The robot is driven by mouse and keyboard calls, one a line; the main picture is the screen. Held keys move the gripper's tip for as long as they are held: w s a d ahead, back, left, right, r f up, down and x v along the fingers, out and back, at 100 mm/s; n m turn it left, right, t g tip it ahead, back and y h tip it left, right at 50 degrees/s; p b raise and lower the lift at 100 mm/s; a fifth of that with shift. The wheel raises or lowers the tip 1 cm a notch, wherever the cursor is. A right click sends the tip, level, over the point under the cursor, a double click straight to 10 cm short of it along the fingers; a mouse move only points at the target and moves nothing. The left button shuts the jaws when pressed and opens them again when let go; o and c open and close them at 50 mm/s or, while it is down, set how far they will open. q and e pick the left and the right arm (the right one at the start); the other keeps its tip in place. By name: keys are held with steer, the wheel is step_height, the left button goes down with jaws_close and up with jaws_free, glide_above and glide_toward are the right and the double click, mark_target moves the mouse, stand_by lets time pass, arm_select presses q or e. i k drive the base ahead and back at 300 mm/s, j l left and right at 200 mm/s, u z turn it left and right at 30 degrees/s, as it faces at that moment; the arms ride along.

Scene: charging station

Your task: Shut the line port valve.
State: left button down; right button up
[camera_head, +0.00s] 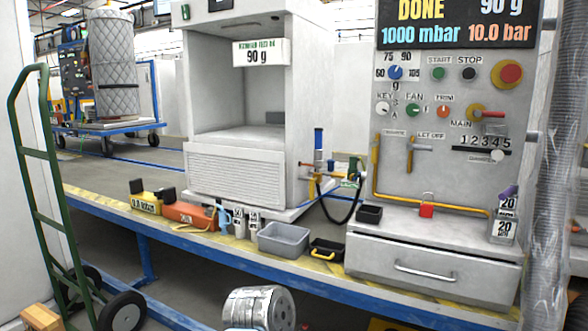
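No label I can read marks the line port valve. A small pipe manifold (322,178) stands on the bench between the white cabinet and the grey control panel. It has an upright blue-topped part and small coloured fittings, and a dark hose (343,216) loops from it. On the panel are a red-handled valve (489,114) by the MAIN label, a yellow lever (376,155) and a grey-handled valve (418,146) below the LET OFF label. The handle positions at the manifold are too small to tell. Neither of my grippers is in view.
The blue-framed bench (225,258) crosses the view, holding a grey tray (284,240), a black bin (327,249) and a red padlock (427,206). A green hand truck (50,210) stands left. A silver cylinder (258,308) is in front; a corrugated duct (552,200) hangs right.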

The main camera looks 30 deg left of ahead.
mark_target(311, 181)
steer(key=u, duration=1)
steer(key=i+j, duration=0.2)
steer(key=j, duration=0.15)
steer(key=i+j+z, duration=0.1)
steer(key=j, duration=0.3)
steer(key=i+j, duration=0.25)
steer(key=j+z, duration=0.05)
steer(key=j, duration=0.05)
